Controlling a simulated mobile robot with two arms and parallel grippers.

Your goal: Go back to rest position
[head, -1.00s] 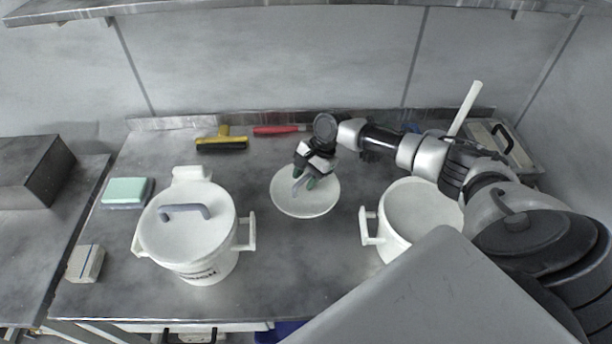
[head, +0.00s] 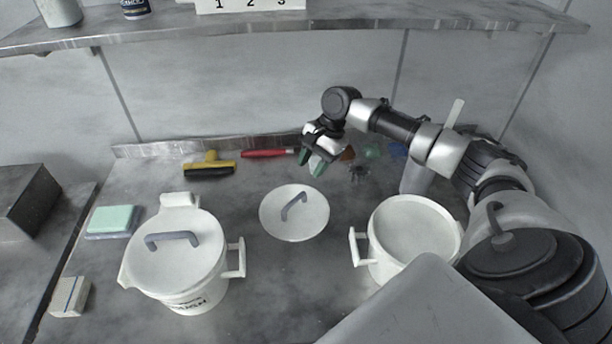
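My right gripper (head: 314,165) is raised above the back of the table, beyond the white lid. Its green-tipped fingers are apart and nothing shows between them. The white lid (head: 279,222) with a grey handle lies flat on the table, clear of the gripper. My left gripper is not in view.
A lidded white pot (head: 190,272) stands at left, an open white pot (head: 385,262) at right. A yellow-and-black squeegee (head: 209,167), red-handled tool (head: 265,154), green sponge (head: 111,219) and small block (head: 69,296) lie around. A shelf (head: 250,32) runs above.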

